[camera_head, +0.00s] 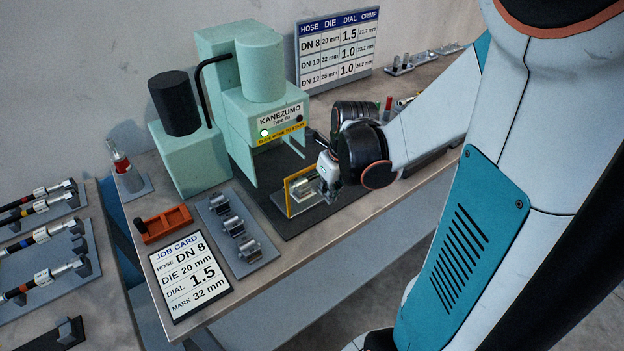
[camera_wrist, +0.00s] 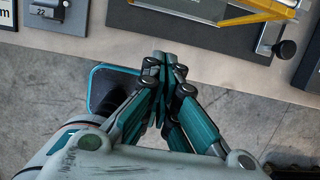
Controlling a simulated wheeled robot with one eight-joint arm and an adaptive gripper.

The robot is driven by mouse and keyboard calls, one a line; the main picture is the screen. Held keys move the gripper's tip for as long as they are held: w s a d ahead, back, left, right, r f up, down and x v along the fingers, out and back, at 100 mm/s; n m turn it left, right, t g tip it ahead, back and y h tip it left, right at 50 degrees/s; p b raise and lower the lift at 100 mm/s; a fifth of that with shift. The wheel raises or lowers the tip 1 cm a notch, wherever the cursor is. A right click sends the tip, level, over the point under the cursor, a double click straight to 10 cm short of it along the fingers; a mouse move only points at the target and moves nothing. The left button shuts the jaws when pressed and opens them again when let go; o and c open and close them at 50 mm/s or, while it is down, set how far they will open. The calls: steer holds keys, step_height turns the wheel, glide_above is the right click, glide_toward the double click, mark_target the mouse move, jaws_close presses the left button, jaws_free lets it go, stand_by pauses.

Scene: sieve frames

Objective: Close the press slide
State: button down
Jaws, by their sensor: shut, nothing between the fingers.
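The mint-green press (camera_head: 262,105) stands on the bench with a label reading "KANEZUMO" and a yellow strip below it. Its slide, with a yellow-edged frame (camera_head: 288,196) and a light block, sits out in front of the press opening. In the wrist view the yellow frame (camera_wrist: 256,10) shows at the top right, with a dark round knob (camera_wrist: 285,51) on the near side of the slide. My gripper (camera_head: 325,190) is shut and empty, in front of and beside the slide. In the wrist view its fingertips (camera_wrist: 164,62) are left of the knob, apart from it, near the bench edge.
A job card (camera_head: 190,276), a grey die rack (camera_head: 237,236) and an orange tool (camera_head: 163,223) lie left of the slide. Hoses (camera_head: 42,240) lie on the left bench. Floor is open before the bench.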

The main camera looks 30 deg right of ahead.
steer(key=w+f+b, duration=0.5)
steer(key=f, duration=0.2)
steer(key=shift+w, duration=0.4)
steer(key=shift+a, duration=0.1)
